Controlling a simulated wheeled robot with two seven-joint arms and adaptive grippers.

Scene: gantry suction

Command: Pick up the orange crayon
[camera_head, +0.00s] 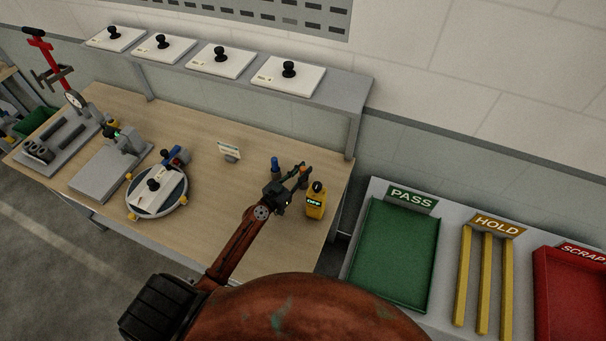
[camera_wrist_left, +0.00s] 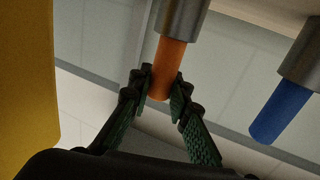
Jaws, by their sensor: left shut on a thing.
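The orange crayon (camera_wrist_left: 168,66) stands with one end in a grey metal holder (camera_wrist_left: 182,16) in the wrist view. My left gripper (camera_wrist_left: 163,84) is shut on its free end, with one green-padded finger on each side. In the head view my left gripper (camera_head: 298,178) is at the table's right part, and only a small orange bit of the crayon (camera_head: 304,168) shows there. A blue crayon (camera_wrist_left: 282,112) sits in a second holder, apart from the fingers; it also shows in the head view (camera_head: 275,162). My right gripper is not in view.
A yellow box marked OFF (camera_head: 316,202) stands close to the right of my gripper; a yellow surface (camera_wrist_left: 28,75) fills the wrist view's left. A small sign (camera_head: 230,152) and a round fixture (camera_head: 157,192) stand left. A raised shelf (camera_head: 330,92) runs behind. The front table area is clear.

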